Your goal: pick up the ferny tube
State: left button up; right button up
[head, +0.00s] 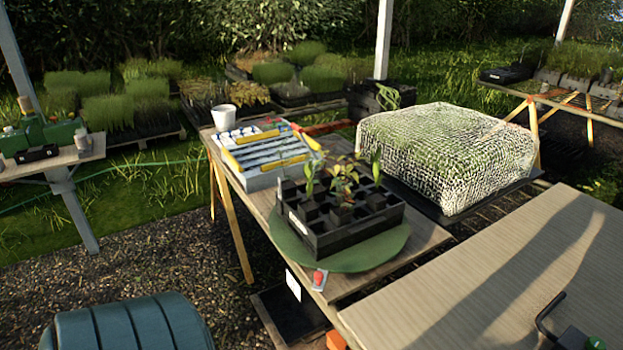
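A black tube rack (318,240) stands on a round green mat (398,243) on the wooden bench. Several seedlings stand in it. A pale green one with upright leaves (309,178) is at the left. A fuller one with spreading, partly reddish leaves (344,180) is near the middle. A slim upright green one (376,164) is at the right. The leaves are too small to tell for sure which plant is ferny. The tubes are mostly hidden by the rack walls. Neither of my grippers is in view.
Behind the rack are a pale tray with yellow-handled tools (262,155) and a white pot (224,117). A netted block (445,150) stands behind right. A largely bare tan tabletop (480,290) is front right.

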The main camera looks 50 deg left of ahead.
aim_at(337, 217)
jog(key=j, duration=1.7)
jog(key=k, duration=0.05)
